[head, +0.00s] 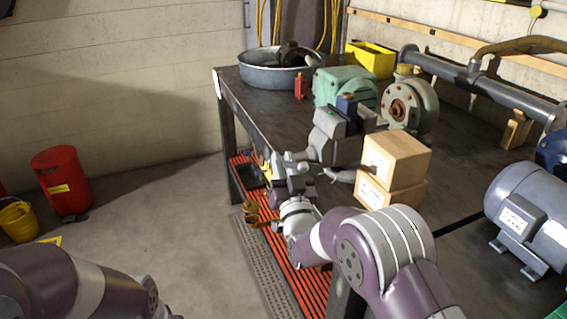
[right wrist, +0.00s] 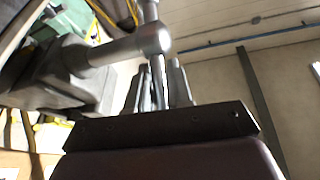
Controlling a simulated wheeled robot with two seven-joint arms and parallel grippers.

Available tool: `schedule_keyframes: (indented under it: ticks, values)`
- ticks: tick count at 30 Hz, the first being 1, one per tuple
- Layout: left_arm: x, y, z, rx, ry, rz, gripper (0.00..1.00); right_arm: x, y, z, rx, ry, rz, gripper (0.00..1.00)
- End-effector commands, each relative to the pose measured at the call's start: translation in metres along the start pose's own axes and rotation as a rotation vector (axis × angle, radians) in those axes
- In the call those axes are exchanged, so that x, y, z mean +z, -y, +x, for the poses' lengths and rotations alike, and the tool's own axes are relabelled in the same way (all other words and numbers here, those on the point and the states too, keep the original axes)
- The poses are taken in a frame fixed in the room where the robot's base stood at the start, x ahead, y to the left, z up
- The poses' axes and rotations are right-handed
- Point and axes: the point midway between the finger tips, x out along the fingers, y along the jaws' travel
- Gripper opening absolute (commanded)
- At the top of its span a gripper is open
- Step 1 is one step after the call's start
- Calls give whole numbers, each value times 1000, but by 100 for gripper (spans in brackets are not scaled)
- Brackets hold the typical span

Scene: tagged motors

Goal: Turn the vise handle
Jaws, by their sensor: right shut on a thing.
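The grey vise (head: 335,135) stands at the near left edge of the workbench, with a blue block (head: 346,104) at its jaws. Its handle (head: 296,156) is at the front end of its screw, over the bench edge. In the right wrist view the round screw head (right wrist: 152,38) and the thin handle bar (right wrist: 150,10) show close up. My right gripper (head: 292,180) is shut on the handle; its fingers (right wrist: 160,88) stand on both sides of the bar, just below the screw head. My left arm enters at the lower left; its gripper is out of view.
Two stacked cardboard boxes (head: 395,160) stand right beside the vise. A green motor (head: 343,84), a round pump (head: 410,103), a metal tub (head: 270,78) and a yellow bin (head: 370,59) are behind. A blue-grey motor (head: 530,215) is at right. The floor at left is mostly clear.

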Motion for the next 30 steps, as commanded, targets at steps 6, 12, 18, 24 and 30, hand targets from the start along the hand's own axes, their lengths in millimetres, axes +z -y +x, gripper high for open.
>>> schedule_keyframes:
  ticks: [6, 12, 18, 24, 30]
  values:
    - [-3, 0, -23, 0, 0, 0, 56, -8, 2, 5, 11, 86, -12, 0]
    - [-6, 0, -54, 0, 0, 0, 56, -15, 4, 12, 29, 227, -35, 0]
    - [-10, 0, -82, 0, 0, 0, 56, -16, 4, 17, 49, 373, -57, 0]
    - [-12, 0, -104, 0, 0, 0, 56, -15, 5, 22, 63, 490, -75, 0]
    - [-14, 0, -116, 0, 0, 0, 56, -13, 4, 24, 74, 563, -86, 0]
